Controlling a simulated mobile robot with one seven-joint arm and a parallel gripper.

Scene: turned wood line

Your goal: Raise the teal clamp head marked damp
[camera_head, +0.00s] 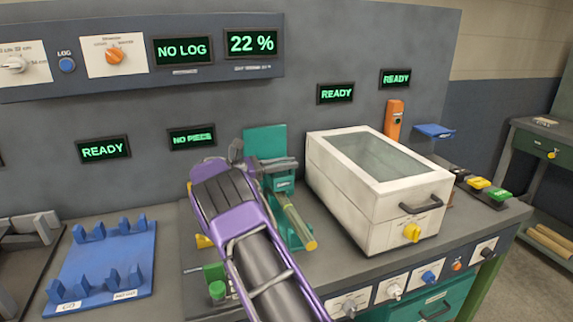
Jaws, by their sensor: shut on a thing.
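The teal clamp head (283,184) is on the teal stand (265,139) at the middle of the bench. It has a small pale label too small to read. My gripper (277,165) is at the top of the clamp head, its grey fingers closed on it. My purple arm hides part of the stand and the left side of the clamp head. A round wooden piece (298,222) with a yellowish end lies slanted just below the clamp head, on a green bed.
A white box with a glass lid (325,178) stands close on the right. A blue rack (101,262) lies on the left. An orange post (394,119) and coloured buttons (479,183) are farther right. A panel above reads "NO LOG" (183,50) and "22 %" (251,43); a lower display reads "NO PIECE" (192,136).

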